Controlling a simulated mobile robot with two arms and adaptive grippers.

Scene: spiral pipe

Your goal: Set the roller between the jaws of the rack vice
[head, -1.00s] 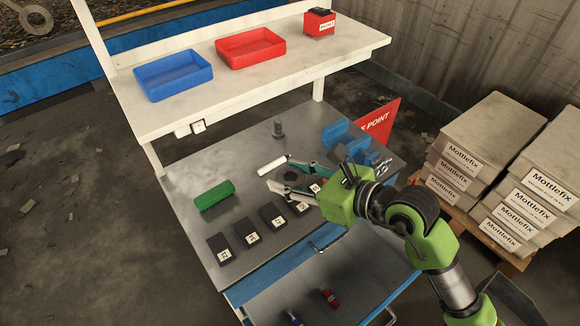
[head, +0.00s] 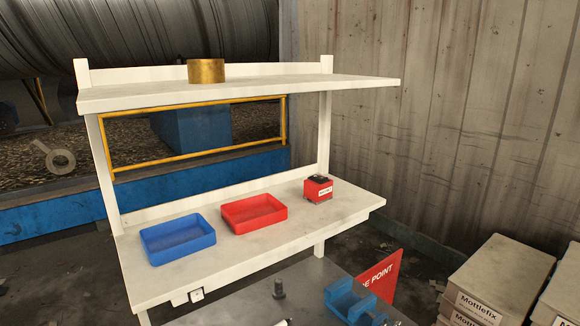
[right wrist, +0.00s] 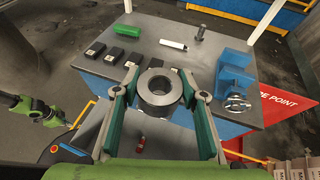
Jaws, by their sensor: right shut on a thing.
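The roller (right wrist: 160,90), a thick dark grey ring with a wide bore, is in the right wrist view. My right gripper (right wrist: 160,95) is shut on it, with one finger on each side, and its bore faces the camera. Behind it are the bench top and its front edge; its height above the bench is hard to judge. The blue rack vice (right wrist: 235,72) stands on the bench to the right of the roller, with a silver handwheel in front. Part of the vice shows at the bottom of the head view (head: 349,300). My left gripper (right wrist: 83,113) is small at the left of the wrist view.
Blue (head: 178,240) and red (head: 254,210) trays stand on the shelf. A brass cylinder (head: 206,70) is higher up. A red sign (right wrist: 285,104) is beside the bench.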

